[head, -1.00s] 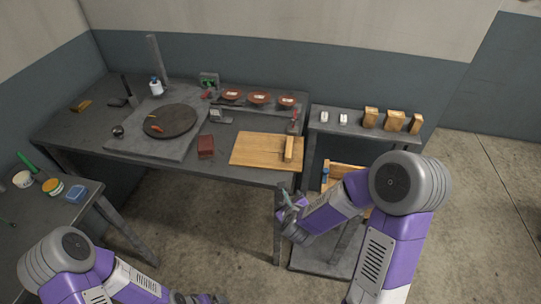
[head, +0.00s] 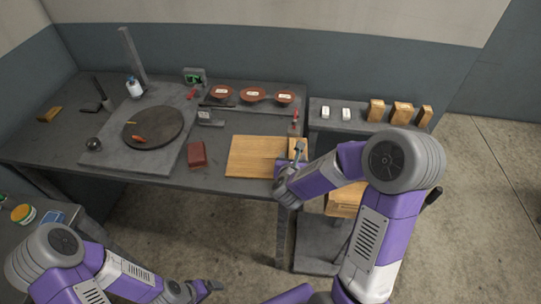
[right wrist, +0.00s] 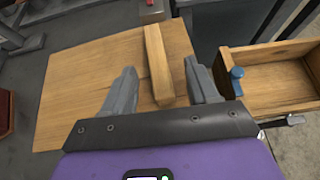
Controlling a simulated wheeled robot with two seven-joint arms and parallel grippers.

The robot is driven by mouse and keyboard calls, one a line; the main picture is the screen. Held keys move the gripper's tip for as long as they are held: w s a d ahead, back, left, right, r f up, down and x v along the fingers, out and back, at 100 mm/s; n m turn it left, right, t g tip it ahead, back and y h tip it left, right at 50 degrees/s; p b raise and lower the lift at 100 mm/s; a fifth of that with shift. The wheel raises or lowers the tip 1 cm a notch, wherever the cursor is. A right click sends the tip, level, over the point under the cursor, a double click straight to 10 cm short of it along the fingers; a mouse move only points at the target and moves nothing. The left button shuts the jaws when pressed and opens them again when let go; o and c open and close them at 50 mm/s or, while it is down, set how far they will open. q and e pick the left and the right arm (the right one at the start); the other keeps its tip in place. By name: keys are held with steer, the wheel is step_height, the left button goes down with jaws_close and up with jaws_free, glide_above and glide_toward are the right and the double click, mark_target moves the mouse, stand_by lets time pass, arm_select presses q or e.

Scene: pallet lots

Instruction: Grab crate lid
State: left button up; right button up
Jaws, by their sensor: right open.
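The crate lid (head: 252,157) is a flat wooden board lying on the grey workbench at its front right. Its raised wooden handle bar (right wrist: 157,62) shows in the right wrist view, and my right arm partly hides it in the head view. My right gripper (head: 299,152) is over the lid's right side. In the right wrist view, its open fingers (right wrist: 163,80) stand on either side of the bar, with gaps on both sides. My left gripper (head: 208,288) is low at the bottom of the head view, away from the lid; its jaws are unclear.
An open wooden crate (right wrist: 262,90) with a blue item (right wrist: 236,80) inside stands right of the bench. A red-brown block (head: 197,154) lies left of the lid. A round dark disc (head: 154,129) and several brown dishes (head: 252,94) are farther back. A shelf holds several wooden blocks (head: 376,110).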

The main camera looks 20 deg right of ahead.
mark_target(292, 154)
steer(key=x, duration=0.3)
steer(key=shift+w+f, duration=0.15)
steer(key=shift+w, duration=0.05)
steer(key=shift+c, duration=0.2)
jaws_close()
